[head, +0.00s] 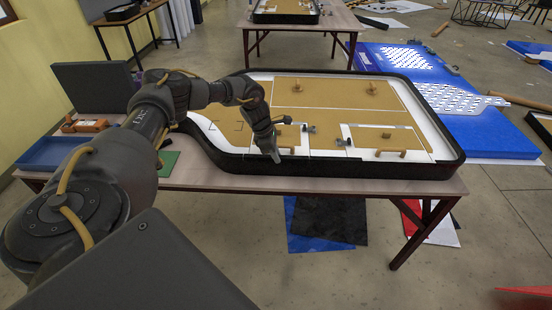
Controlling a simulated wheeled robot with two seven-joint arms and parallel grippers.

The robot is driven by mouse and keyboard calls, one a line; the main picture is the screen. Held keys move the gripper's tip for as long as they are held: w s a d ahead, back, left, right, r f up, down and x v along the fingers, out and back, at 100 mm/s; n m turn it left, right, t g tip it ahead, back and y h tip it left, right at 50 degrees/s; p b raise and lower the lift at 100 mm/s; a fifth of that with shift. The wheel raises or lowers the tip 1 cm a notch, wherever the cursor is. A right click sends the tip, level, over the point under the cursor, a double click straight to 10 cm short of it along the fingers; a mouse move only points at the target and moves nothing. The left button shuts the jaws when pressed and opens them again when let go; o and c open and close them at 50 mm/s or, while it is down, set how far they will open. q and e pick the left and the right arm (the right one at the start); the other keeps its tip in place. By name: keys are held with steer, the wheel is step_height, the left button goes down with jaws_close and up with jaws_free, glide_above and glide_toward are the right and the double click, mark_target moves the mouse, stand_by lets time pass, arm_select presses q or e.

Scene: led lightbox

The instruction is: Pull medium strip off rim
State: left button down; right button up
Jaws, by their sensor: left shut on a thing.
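The lightbox (400,172) is a large tray with a raised black rim, lying on a table; tan panels and white areas lie inside it. My left arm comes in from the left and reaches down to its near side. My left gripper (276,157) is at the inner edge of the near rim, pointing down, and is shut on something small. The held piece is mostly hidden by the fingers, and I cannot make out its shape or whether it touches the rim. No medium strip can be told apart clearly. My right gripper is not in view.
Small grey clips (309,130) and a wooden handle (391,153) stand on the panels. A blue tray (50,153), an orange tool (85,125) and a green board (168,163) lie on the table to the left. Blue boards (490,132) lie on the floor to the right.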

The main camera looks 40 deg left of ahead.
arm_select(q)
steer(key=shift+w+r, duration=0.1)
steer(key=shift+r, duration=0.1)
steer(key=shift+r+p, duration=0.75)
steer(key=shift+r, duration=0.05)
steer(key=shift+r, duration=0.15)
steer(key=shift+r+p, duration=2.2)
steer(key=shift+r, duration=0.55)
steer(key=s+d+r+m+g+b, duration=0.2)
steer(key=s+d+r+m, duration=0.2)
steer(key=s+d+m, duration=0.3)
steer(key=s+d+r+m+g+b, duration=0.2)
steer(key=s+d+m, duration=0.6)
steer(key=d, duration=0.9)
steer(key=shift+r+g+b, duration=0.3)
steer(key=shift+r+g, duration=0.2)
steer(key=shift+r, duration=0.4)
